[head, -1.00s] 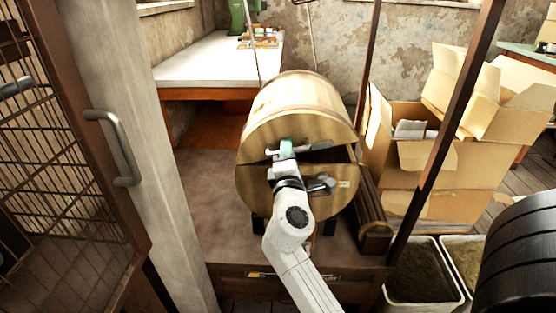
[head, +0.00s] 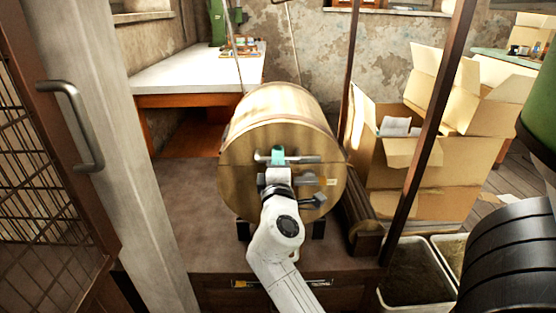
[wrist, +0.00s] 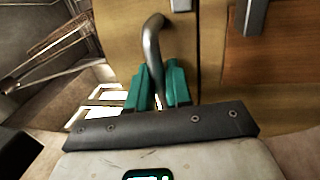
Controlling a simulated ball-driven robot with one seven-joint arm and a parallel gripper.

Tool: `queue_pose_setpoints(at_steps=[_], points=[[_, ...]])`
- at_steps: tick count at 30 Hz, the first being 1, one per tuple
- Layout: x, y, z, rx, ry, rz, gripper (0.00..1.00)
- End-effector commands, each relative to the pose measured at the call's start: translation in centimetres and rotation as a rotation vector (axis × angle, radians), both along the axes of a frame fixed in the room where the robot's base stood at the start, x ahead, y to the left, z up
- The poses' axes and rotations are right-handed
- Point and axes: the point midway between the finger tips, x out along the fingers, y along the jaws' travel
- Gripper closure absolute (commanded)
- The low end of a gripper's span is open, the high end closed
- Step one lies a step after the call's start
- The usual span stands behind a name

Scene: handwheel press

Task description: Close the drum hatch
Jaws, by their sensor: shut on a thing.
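The wooden drum (head: 285,105) lies on its side with its round end face towards me. The hatch (head: 240,165) is part of that face; no dark opening shows around it in the head view, though my wrist hides part of its lower edge. My gripper (head: 278,157) is at the grey bar handle on the face. In the wrist view its teal fingers (wrist: 158,88) are shut around the bent metal handle (wrist: 152,45). A seam between wood panels shows to the right of the handle; I cannot tell if they are fully flush.
A dark lever (head: 314,201) sits low on the face, right of my wrist. A post (head: 430,130) and cardboard boxes (head: 440,180) stand at right. A grey pillar (head: 95,110) and mesh door (head: 40,190) stand at left. A white-topped table (head: 195,75) is behind.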

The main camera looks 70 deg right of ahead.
Motion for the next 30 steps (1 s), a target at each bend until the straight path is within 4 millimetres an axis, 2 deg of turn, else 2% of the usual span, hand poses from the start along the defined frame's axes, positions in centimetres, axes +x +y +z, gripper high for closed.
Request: queue_pose_setpoints(at_steps=[1,2,6,13,17,30], points=[[0.1,0.0,-0.6,0.010,0.006,0.002,1.00],[0.1,0.0,-0.6,0.009,0.007,0.003,0.79],[0.1,0.0,-0.5,0.008,0.006,0.003,0.65],[0.1,0.0,-0.4,0.006,0.005,0.003,0.65],[-0.1,0.7,-0.5,0.005,0.006,0.003,0.65],[-2.6,7.9,-2.0,0.006,0.007,0.005,0.65]])
